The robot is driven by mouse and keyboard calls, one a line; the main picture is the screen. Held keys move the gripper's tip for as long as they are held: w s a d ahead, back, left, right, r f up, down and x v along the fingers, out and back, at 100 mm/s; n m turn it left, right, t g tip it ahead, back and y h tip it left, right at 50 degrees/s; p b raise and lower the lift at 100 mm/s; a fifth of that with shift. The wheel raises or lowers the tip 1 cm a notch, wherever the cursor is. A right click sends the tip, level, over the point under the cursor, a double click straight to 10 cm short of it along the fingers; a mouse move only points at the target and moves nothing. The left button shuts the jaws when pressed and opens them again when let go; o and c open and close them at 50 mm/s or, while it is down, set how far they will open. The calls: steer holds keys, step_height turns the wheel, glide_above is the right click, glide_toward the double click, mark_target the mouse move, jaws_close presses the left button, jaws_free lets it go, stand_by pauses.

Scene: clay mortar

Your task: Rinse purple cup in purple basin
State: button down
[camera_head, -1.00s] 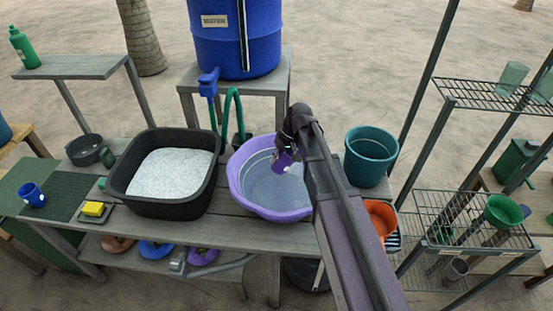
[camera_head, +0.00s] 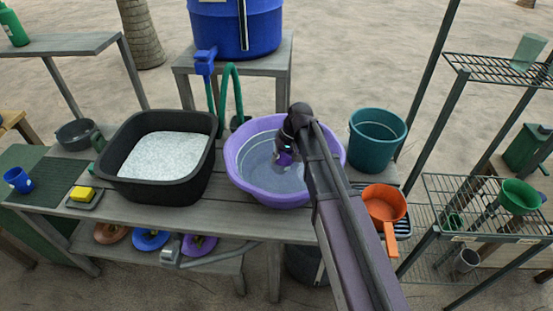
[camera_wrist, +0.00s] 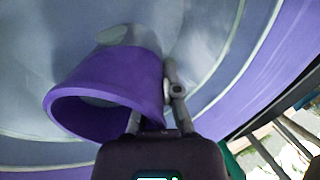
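The purple basin (camera_head: 240,166) stands on the grey wooden bench and holds clear, greyish water. My gripper (camera_head: 285,150) reaches down inside the basin's rim, near its middle. The small purple cup (camera_head: 284,159) is at the gripper's tip, low in the basin; whether it touches the water is unclear. In the wrist view the cup (camera_wrist: 115,82) is tilted on its side, its mouth towards the lower left. The gripper's fingers (camera_wrist: 155,105) close on the cup's wall, one finger hidden partly by the cup. The basin's wall (camera_wrist: 262,75) curves around at the right.
A black tub (camera_head: 130,180) with white foamy contents stands left of the basin. A teal bucket (camera_head: 375,140) and an orange scoop (camera_head: 384,205) are at the right.

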mark_target(273, 169)
steer(key=shift+f+b, duration=1.7)
steer(key=shift+f, duration=0.35)
steer(key=shift+f+b, duration=0.55)
steer(key=shift+f, duration=0.05)
steer(key=shift+r, duration=0.2)
steer(key=shift+a, duration=0.15)
steer(key=shift+s+a, duration=0.15)
steer(key=shift+a, duration=0.35)
steer(key=shift+d, duration=0.1)
steer(key=shift+w+d, duration=0.2)
steer(key=shift+d, duration=0.4)
steer(key=shift+w+d, duration=0.15)
steer(key=shift+d, duration=0.45)
